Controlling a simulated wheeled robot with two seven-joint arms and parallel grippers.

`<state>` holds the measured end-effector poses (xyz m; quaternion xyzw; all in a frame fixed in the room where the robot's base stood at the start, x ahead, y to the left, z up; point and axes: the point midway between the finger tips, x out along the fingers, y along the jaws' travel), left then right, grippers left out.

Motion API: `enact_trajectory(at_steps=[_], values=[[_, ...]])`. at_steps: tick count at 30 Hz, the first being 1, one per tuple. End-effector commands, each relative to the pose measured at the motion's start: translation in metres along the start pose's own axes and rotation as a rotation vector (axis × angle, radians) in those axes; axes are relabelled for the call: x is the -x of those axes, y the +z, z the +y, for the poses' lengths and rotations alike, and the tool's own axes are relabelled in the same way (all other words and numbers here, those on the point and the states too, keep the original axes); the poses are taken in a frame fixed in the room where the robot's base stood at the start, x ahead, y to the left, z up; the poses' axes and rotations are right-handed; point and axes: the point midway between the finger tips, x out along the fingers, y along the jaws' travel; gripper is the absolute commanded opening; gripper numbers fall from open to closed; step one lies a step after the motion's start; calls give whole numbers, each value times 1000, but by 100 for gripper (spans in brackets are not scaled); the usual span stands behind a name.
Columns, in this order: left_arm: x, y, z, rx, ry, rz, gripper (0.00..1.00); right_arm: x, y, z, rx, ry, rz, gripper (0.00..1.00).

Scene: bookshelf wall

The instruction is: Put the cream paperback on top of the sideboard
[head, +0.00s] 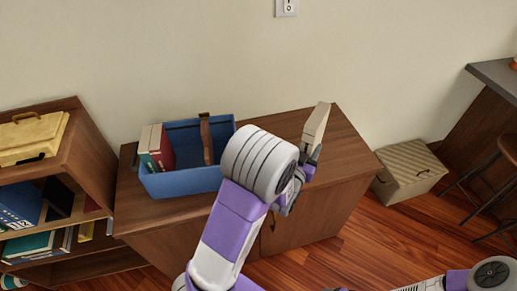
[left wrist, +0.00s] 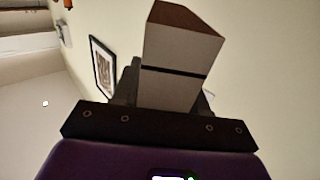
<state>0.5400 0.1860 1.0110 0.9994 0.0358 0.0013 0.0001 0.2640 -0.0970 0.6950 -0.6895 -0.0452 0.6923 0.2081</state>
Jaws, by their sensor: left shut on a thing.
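The cream paperback (head: 316,126) is upright, slightly tilted, over the right part of the sideboard. My left gripper (head: 305,165) is shut on its lower end. In the left wrist view the book (left wrist: 182,52) stands up from between the dark fingers (left wrist: 165,92), showing a pale face with a dark stripe and a brownish end. The brown wooden sideboard (head: 345,150) stands against the wall. My forearm hides part of its top and front, and I cannot tell whether the book touches it. My right gripper is out of view.
A blue caddy (head: 182,182) with a handle holds red, green and cream books on the sideboard's left. A low bookcase (head: 95,165) stands left, with a yellow case (head: 32,138) on top. A striped box (head: 408,170) and stool (head: 508,148) are right. The sideboard's right top looks clear.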

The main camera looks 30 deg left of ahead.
Motion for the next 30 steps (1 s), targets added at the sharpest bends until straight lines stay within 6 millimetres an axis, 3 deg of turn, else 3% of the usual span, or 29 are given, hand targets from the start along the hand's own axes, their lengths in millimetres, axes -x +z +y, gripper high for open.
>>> enact_trajectory(at_steps=[8, 15, 23, 30], values=[[-1, 16, -54, 6, -356, 20, 0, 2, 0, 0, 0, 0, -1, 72], [21, 35, -93, -1, -653, 12, 0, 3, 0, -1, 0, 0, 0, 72], [37, 52, -108, -8, -790, 2, 0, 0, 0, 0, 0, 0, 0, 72], [38, 95, -108, -8, -794, 1, 0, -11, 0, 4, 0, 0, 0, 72]])
